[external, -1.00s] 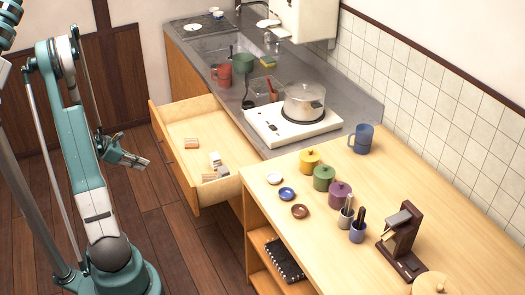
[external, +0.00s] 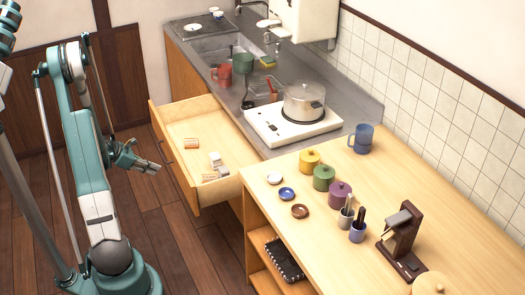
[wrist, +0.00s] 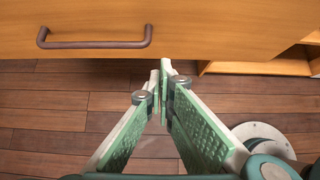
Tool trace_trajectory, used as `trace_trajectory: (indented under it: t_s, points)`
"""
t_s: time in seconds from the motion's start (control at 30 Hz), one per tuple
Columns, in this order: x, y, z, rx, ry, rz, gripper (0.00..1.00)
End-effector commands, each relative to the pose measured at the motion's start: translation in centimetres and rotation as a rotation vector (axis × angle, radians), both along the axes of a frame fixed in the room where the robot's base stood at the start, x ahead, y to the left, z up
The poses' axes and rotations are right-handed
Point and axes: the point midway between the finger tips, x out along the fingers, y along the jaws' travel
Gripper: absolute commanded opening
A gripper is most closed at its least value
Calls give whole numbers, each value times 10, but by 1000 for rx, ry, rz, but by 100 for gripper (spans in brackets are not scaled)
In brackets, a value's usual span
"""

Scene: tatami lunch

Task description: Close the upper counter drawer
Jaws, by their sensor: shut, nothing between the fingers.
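The upper counter drawer (external: 220,193) is pulled far out from the counter in the external view, with a few small items lying inside it. In the wrist view its wooden front (wrist: 220,30) fills the top, with a dark bar handle (wrist: 95,43) at the left. My gripper (external: 158,167) is in front of the drawer, to its left in the external view. In the wrist view my gripper (wrist: 160,75) is shut and empty, its fingertips pointing at the drawer front's lower part, right of the handle. I cannot tell whether they touch it.
The counter (external: 470,200) holds lidded pots, small dishes, cups and a dark wooden stand. A white stove (external: 265,130) with a pot (external: 304,101) is beyond the drawer. Open shelves (external: 257,238) are beside the drawer. The floor (external: 160,235) in front is clear.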

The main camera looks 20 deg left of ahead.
Motion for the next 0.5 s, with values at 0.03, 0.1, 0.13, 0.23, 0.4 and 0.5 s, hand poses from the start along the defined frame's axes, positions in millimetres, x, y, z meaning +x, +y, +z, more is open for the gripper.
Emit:
trace_trajectory:
  t_s: [0.03, 0.1, 0.13, 0.23, 0.4, 0.5]
  points:
    - [5, -4, -8, 0, 0, -1, 0]
    - [10, -10, -15, 0, 0, -1, 0]
    - [12, -12, -19, 0, 0, -1, 0]
    - [20, -20, -27, 0, 0, -2, 0]
    - [32, -33, -24, 0, 0, -1, 0]
    - [38, -39, -24, 0, 0, -1, 0]
